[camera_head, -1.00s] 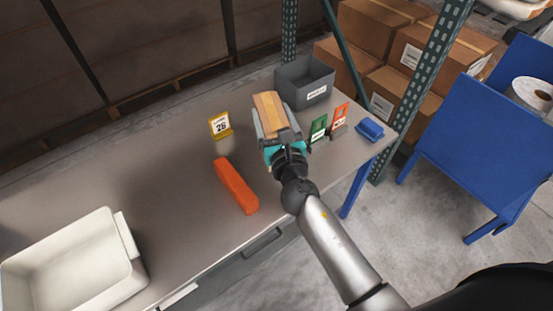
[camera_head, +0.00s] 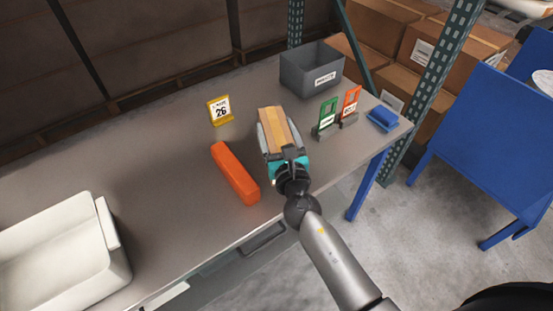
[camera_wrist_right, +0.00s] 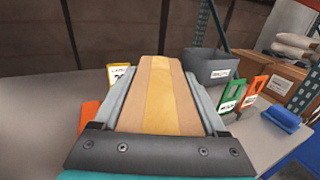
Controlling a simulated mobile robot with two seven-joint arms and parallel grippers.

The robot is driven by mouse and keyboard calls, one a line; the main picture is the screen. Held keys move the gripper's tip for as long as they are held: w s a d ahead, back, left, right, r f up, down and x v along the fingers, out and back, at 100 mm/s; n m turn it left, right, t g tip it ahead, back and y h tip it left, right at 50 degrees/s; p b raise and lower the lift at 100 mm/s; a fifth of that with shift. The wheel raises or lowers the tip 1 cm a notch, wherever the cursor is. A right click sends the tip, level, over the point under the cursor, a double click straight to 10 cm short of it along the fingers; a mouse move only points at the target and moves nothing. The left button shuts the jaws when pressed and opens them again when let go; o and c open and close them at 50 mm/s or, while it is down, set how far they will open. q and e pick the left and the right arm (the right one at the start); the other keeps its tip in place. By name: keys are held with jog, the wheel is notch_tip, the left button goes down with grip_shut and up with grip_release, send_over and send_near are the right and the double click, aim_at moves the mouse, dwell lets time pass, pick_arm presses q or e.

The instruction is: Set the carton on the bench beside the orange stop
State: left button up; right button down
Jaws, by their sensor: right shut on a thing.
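The carton (camera_head: 277,129) is a brown box with a lighter tape strip along its top. My right gripper (camera_head: 279,136) is shut on it, one finger along each side. In the right wrist view the carton (camera_wrist_right: 158,95) fills the space between the fingers. The orange stop (camera_head: 235,173) is a long bar lying on the grey bench (camera_head: 150,165), to the left of the carton and apart from it. The gripper hides the carton's underside, so I cannot tell whether it touches the bench. My left gripper is not in view.
A yellow sign reading 26 (camera_head: 220,111) stands behind the stop. A grey bin (camera_head: 311,72), a green sign holder (camera_head: 327,116), an orange one (camera_head: 350,104) and a blue block (camera_head: 382,118) are to the right. A white tub (camera_head: 105,235) is at front left.

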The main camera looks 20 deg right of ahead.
jog(key=shift+f+b, duration=2.55)
jog(key=shift+f, duration=1.05)
jog(key=shift+f, duration=0.2)
grip_release()
jog(key=shift+r, duration=0.25)
jog(key=s, duration=1.2)
jog(key=shift+a, duration=0.25)
jog(key=shift+f, duration=0.1)
